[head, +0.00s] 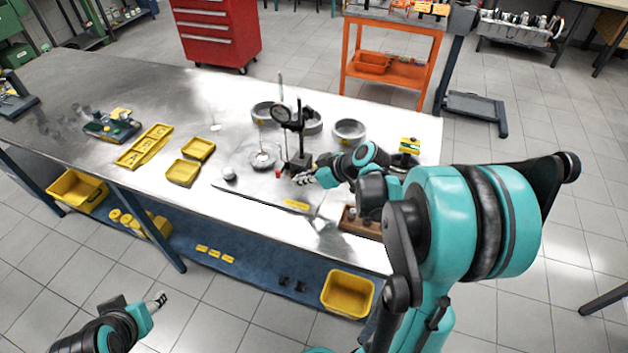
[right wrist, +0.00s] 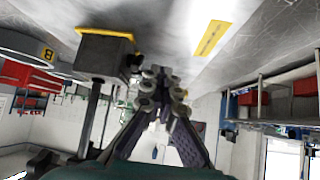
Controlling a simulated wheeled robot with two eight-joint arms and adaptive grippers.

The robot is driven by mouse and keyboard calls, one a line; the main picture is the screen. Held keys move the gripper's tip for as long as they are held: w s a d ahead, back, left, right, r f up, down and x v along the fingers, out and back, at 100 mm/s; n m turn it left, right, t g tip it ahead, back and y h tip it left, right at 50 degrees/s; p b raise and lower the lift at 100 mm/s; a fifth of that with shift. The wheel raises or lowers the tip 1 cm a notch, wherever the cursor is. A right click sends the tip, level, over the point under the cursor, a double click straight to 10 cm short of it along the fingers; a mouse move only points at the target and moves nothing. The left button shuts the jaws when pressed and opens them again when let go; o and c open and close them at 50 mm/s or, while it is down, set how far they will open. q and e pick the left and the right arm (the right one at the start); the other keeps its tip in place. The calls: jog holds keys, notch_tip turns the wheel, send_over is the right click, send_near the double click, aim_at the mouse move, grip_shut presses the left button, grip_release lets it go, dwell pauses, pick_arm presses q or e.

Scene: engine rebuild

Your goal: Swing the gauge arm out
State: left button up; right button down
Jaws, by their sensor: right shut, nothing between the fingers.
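The gauge stand has a dark block base (head: 299,162) and an upright black post (head: 301,130) on the metal table. A round dial gauge (head: 282,114) sits on its arm, to the left of the post's top. My right gripper (head: 304,178) is shut and empty, low beside the base on its near right side. In the right wrist view the fingers (right wrist: 162,88) are together, with the block base (right wrist: 105,52) and post (right wrist: 91,115) to their left; the dial is not clear there. My left gripper (head: 159,299) is away from the table, too small to read.
Grey rings (head: 349,130) stand behind the gauge, and a round metal part (head: 262,158) lies left of it. Yellow trays (head: 183,172) sit further left. A yellow label (head: 296,205) lies near the front edge.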

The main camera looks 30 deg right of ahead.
aim_at(280, 176)
jog(key=shift+w+a+b, duration=0.2)
jog(key=shift+w+a, duration=0.4)
jog(key=shift+w, duration=0.3)
jog(key=shift+w+a+b, duration=0.15)
jog(key=shift+w+a, duration=0.4)
jog(key=shift+w, duration=0.35)
jog(key=shift+w+a+m+t+h, duration=0.1)
jog(key=shift+a+m+t+h, duration=0.25)
jog(key=shift+m, duration=0.25)
jog(key=shift+w+a+m+t+h, duration=0.25)
jog(key=shift+w+a+m+h, duration=0.1)
jog(key=shift+a+m+h, duration=0.5)
jog(key=shift+w+a+p, duration=0.35)
jog(key=shift+w+a, duration=0.55)
jog(key=shift+w, duration=0.3)
jog(key=shift+w+a, duration=0.2)
jog(key=shift+w, duration=0.35)
jog(key=shift+a, duration=0.1)
